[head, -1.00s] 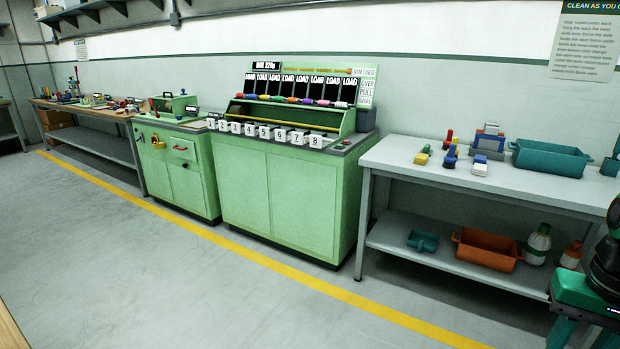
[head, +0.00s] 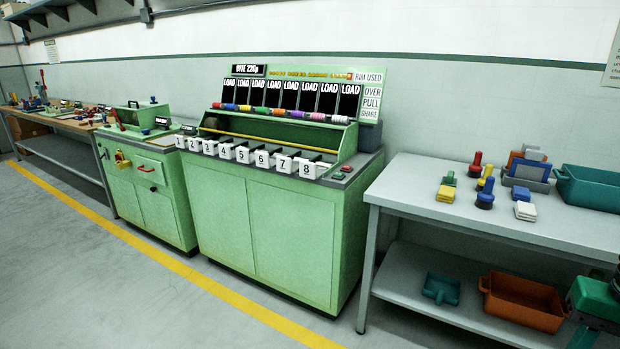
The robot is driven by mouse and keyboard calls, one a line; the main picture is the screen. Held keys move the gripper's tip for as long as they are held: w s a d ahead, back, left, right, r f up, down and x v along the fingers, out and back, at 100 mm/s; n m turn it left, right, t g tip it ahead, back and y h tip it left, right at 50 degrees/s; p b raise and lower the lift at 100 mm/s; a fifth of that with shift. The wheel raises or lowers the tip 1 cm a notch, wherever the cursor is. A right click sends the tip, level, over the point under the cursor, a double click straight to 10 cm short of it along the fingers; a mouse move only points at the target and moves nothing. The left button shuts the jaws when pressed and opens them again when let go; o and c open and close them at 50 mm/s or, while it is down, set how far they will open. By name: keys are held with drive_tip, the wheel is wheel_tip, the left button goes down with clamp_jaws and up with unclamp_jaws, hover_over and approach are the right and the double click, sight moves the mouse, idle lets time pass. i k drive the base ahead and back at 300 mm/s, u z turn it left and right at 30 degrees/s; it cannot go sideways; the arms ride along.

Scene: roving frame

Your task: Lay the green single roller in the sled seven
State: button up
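The sleds are a row of white numbered blocks along the front of the green machine (head: 270,230). Sled seven (head: 283,163) is second from the right, between six and eight; nothing clearly shows lying in it, though its inside is mostly hidden by its front. A small green piece on a yellow block (head: 446,189) also stands on the right bench. I cannot tell which is the green single roller. My gripper is not in view.
The grey right bench (head: 408,189) holds red, yellow and blue handled pieces and a teal bin (head: 590,188). An orange bin (head: 523,302) and a teal tray (head: 441,289) sit on its lower shelf. The floor before the machine, with its yellow line (head: 225,292), is clear.

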sight(262, 110)
drive_tip(key=u, duration=0.25)
drive_tip(key=i, duration=1.7)
drive_tip(key=u, duration=0.3)
